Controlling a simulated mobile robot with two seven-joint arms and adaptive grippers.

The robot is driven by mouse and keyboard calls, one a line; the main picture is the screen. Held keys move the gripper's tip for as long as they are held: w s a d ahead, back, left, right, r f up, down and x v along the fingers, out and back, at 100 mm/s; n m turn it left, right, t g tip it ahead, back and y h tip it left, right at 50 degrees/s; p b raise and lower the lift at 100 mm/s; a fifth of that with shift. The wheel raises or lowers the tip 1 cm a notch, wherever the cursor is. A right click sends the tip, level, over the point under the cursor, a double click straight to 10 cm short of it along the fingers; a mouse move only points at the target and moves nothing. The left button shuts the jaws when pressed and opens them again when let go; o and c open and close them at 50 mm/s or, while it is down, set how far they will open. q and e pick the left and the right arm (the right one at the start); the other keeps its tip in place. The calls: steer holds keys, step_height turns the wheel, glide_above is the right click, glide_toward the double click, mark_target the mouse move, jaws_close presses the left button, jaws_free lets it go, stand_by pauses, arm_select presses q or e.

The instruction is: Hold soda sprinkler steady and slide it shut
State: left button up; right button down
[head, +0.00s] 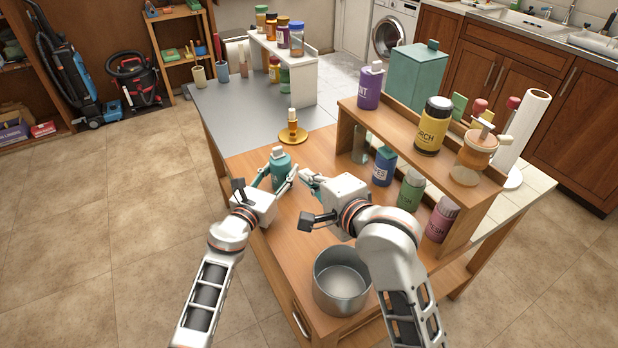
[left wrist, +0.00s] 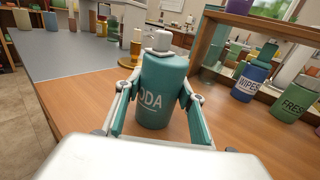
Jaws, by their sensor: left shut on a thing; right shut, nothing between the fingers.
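The soda sprinkler is a teal bottle (head: 281,170) with a pale grey cap, standing upright on the wooden table. In the left wrist view the bottle (left wrist: 162,92) shows the letters "ODA", and its grey cap (left wrist: 162,41) sits on top. My left gripper (head: 279,180) is shut on the bottle, with one finger on each side of its body in the left wrist view (left wrist: 161,95). My right gripper (head: 302,175) is shut and empty, just right of the bottle and apart from it. Whether the cap is open or closed is too small to tell.
A wooden shelf (head: 405,135) on the right holds several bottles and jars. A steel pot (head: 341,282) stands at the near edge. A gold dish (head: 292,137) with a small bottle is behind the sprinkler. The grey counter (head: 235,108) beyond is mostly clear.

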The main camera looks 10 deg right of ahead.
stand_by(0.4)
arm_select(q)
steer(key=o, duration=1.1)
steer(key=shift+s+a, duration=0.1)
